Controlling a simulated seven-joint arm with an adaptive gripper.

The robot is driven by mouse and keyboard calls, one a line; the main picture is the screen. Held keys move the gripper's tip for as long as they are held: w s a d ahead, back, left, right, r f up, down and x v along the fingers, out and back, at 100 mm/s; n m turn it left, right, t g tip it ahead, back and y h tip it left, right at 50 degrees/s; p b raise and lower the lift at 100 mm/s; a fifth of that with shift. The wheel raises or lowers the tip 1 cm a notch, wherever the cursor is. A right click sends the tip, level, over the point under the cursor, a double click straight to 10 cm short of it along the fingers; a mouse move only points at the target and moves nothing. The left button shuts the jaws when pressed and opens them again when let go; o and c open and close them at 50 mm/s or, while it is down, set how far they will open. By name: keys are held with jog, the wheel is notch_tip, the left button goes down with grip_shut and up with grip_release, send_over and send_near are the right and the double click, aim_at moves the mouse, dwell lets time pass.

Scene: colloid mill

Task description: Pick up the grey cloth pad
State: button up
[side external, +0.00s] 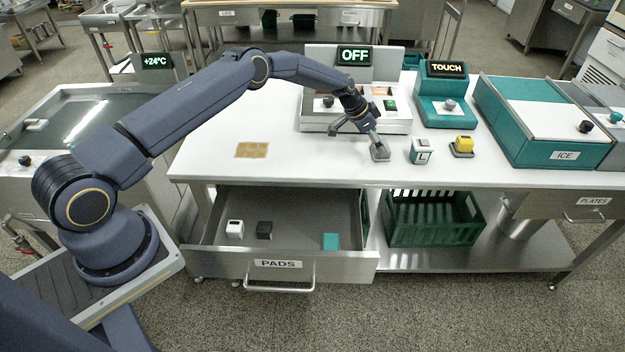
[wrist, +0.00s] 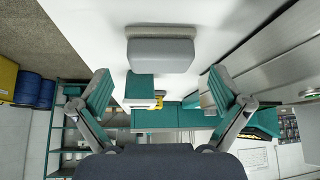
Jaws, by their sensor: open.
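A grey padded block (side external: 380,149) on a flat base stands on the white worktop, left of a white-and-teal block marked L; it looks like the grey cloth pad. In the wrist view the grey pad (wrist: 160,55) lies ahead, centred between the fingers and apart from both. My gripper (side external: 354,132) is just left of the pad and a little above the worktop in the side view. In the wrist view my gripper (wrist: 159,76) is open with nothing between its fingertips. The pad's far side is hidden.
The L block (side external: 423,151) and a yellow block (side external: 464,145) stand right of the pad. The machine marked OFF (side external: 355,90) is behind. The open PADS drawer (side external: 300,265) holds small white, dark and teal items. The worktop left of my gripper is mostly clear.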

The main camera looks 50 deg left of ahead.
jog(key=shift+x, duration=1.1)
jog(key=shift+r, duration=0.1)
jog(key=shift+c, duration=0.4)
jog(key=c, duration=1)
